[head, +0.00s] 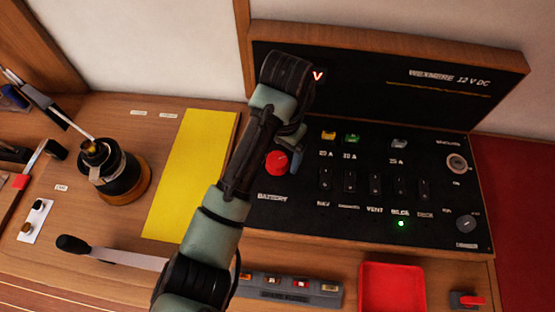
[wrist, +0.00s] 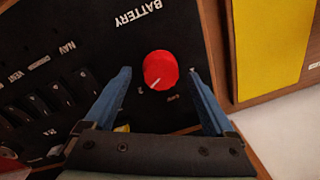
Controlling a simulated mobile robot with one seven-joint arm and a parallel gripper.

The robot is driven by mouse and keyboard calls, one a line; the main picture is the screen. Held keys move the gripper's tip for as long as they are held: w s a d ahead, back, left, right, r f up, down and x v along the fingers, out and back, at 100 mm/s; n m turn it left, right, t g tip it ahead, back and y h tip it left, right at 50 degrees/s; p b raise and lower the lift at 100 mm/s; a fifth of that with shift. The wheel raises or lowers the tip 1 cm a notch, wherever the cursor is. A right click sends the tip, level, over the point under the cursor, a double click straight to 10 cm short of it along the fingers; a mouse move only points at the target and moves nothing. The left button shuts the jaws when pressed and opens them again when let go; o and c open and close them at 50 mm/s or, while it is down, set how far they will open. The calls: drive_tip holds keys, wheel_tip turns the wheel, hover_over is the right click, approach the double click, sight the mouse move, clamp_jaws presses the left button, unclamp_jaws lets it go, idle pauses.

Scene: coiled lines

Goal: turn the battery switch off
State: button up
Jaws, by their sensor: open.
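The battery switch is a round red knob (head: 277,162) on the black panel, above the word BATTERY. In the wrist view the knob (wrist: 160,69) shows upside down to its label, with a pale pointer line toward its lower left. My gripper (head: 293,158) is over the panel beside the knob in the head view. In the wrist view its two blue fingers (wrist: 159,72) are spread apart, one on each side of the knob, with gaps between. I cannot tell how high the fingertips are above the panel.
The black panel (head: 440,225) carries a row of rocker switches (head: 350,182), with a green light (head: 401,224) below BILGE. Coloured fuses (head: 352,137) sit above them. A yellow sheet (head: 190,170) lies left of my arm. A red tray (head: 392,290) is in front.

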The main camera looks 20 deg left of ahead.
drive_tip(key=shift+f, duration=0.65)
drive_tip(key=c, duration=1.4)
drive_tip(key=shift+o, duration=0.2)
